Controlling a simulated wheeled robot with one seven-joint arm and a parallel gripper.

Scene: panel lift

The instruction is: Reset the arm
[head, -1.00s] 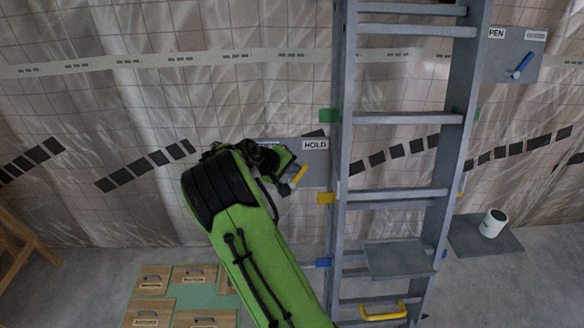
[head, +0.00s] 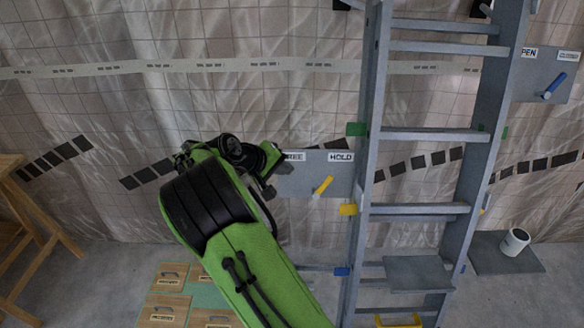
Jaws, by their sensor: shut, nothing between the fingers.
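My green and black arm rises from the bottom of the head view and bends at a black joint. My gripper (head: 271,176) is at its end, left of the ladder and in front of the left part of a grey panel (head: 300,182). The gripper is small and partly hidden by my wrist; it is shut and empty. The panel carries the labels HOLD and one partly covered, reading "REE". A yellow lever (head: 322,187) on it tilts up to the right, toward HOLD. The lever stands clear of my gripper, with a gap between them.
A grey ladder (head: 370,150) with coloured tabs stands right of my arm. A grey panel with a blue lever (head: 553,86) is at upper right. A white can (head: 515,241) stands on a grey plate. Wooden drawers (head: 165,300) are below; a wooden trestle (head: 30,215) is left.

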